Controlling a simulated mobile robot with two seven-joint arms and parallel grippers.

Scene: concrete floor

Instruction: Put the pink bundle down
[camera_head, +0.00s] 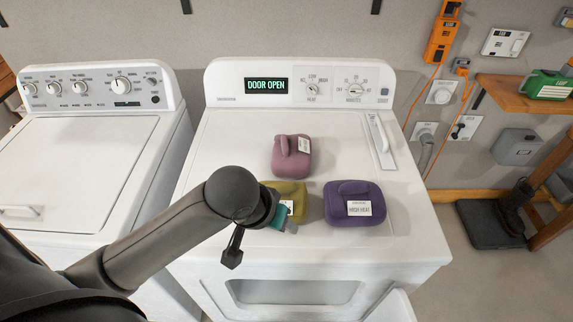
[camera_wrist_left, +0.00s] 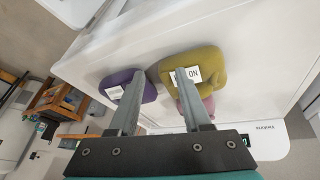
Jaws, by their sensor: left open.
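The pink bundle (camera_head: 291,157) rests on the white dryer top (camera_head: 235,150), behind an olive-yellow bundle (camera_head: 292,190). A purple bundle (camera_head: 354,214) with a white label sits to the right of the yellow one. My left gripper (camera_head: 284,222) is in front of the yellow bundle and partly covers it. In the left wrist view its two fingers (camera_wrist_left: 160,78) are apart with nothing held between them. There the yellow bundle (camera_wrist_left: 207,62) lies beyond the right finger, the purple bundle (camera_wrist_left: 145,92) beyond the left, and the pink bundle (camera_wrist_left: 206,105) is mostly hidden. My right gripper is out of view.
The dryer's display (camera_head: 266,85) reads "DOOR OPEN", and an open door (camera_head: 396,306) shows low at front. A white washer (camera_head: 75,165) stands at left. A wooden shelf (camera_head: 520,95) with a green case (camera_head: 546,85) is at right. The dryer top's left part is clear.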

